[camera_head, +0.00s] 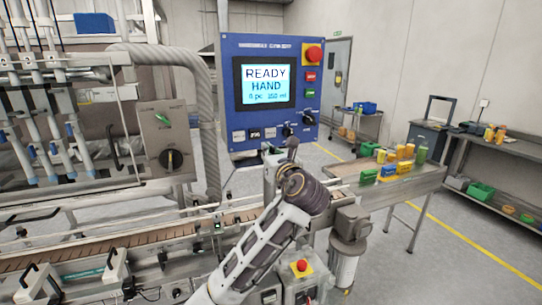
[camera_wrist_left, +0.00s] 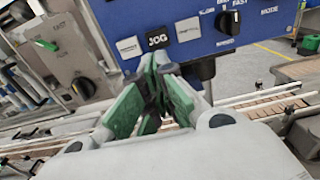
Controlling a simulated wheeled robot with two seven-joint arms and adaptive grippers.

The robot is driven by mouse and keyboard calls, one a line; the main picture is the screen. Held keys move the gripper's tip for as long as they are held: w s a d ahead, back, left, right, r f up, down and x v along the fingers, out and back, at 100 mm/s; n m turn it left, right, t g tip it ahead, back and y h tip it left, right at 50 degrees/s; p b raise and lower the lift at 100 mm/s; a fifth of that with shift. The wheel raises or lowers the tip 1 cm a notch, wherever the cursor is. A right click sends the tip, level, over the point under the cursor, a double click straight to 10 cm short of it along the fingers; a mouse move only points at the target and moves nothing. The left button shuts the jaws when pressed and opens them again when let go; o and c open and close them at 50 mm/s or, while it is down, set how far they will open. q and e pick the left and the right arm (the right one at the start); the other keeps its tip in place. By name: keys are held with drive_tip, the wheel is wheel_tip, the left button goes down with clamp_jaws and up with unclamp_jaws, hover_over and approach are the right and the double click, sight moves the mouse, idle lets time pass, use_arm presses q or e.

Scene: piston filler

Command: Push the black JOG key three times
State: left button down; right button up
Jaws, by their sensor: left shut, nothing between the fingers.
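The black JOG key (camera_head: 256,133) sits in the bottom row of the blue control panel (camera_head: 228,90), between two pale keys. In the left wrist view the JOG key (camera_wrist_left: 157,38) shows its white lettering, uncovered. My left gripper (camera_head: 267,148) is just in front of the panel's lower edge. In the left wrist view its green-padded fingers (camera_wrist_left: 160,66) are shut and empty, tips just below the JOG key. I cannot tell whether they touch the panel. The screen (camera_head: 265,83) reads READY, HAND. My right gripper is not in view.
Beside the JOG key are a pale key (camera_wrist_left: 129,47) at left and a grey key (camera_wrist_left: 188,29) at right. A black knob (camera_wrist_left: 228,21) is further right. A red emergency button (camera_head: 313,54) tops the panel. The conveyor (camera_head: 95,250) runs below.

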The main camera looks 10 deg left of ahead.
sight(255, 139)
use_arm(q)
drive_tip(key=p+x, duration=0.1)
drive_tip(key=x, duration=0.8)
drive_tip(key=shift+w+a, duration=0.2)
drive_tip(key=shift+w, duration=0.05)
drive_tip(key=shift+p, duration=0.4)
